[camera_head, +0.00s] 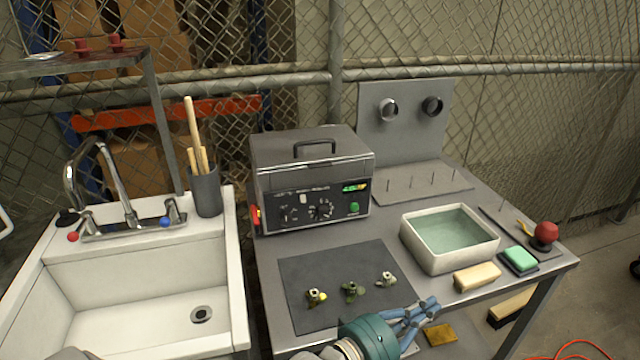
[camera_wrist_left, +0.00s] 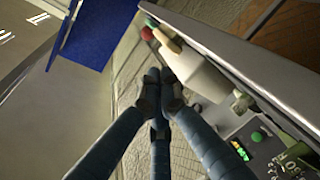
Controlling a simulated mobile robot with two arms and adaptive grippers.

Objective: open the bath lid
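The bath (camera_head: 312,205) is a grey box with a dark front panel of knobs, a lit green display and a green button. Its lid (camera_head: 275,150) is down on top, with a black handle (camera_head: 314,147) standing up from it. My left gripper (camera_head: 426,314) has blue fingers and is low at the front, right of the bath and well apart from the lid. In the left wrist view my left gripper's (camera_wrist_left: 160,85) fingertips come together with nothing seen between them. Part of the bath's panel (camera_wrist_left: 257,137) shows at the lower right there. My right gripper is not seen.
A dark mat (camera_head: 330,265) with several small fittings lies before the bath. A white tub of liquid (camera_head: 450,268), a sponge (camera_head: 519,259) and a tan block (camera_head: 477,277) are at right. A tool cup (camera_head: 206,193) and sink (camera_head: 150,310) are at left. A pegged plate (camera_head: 415,184) is behind.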

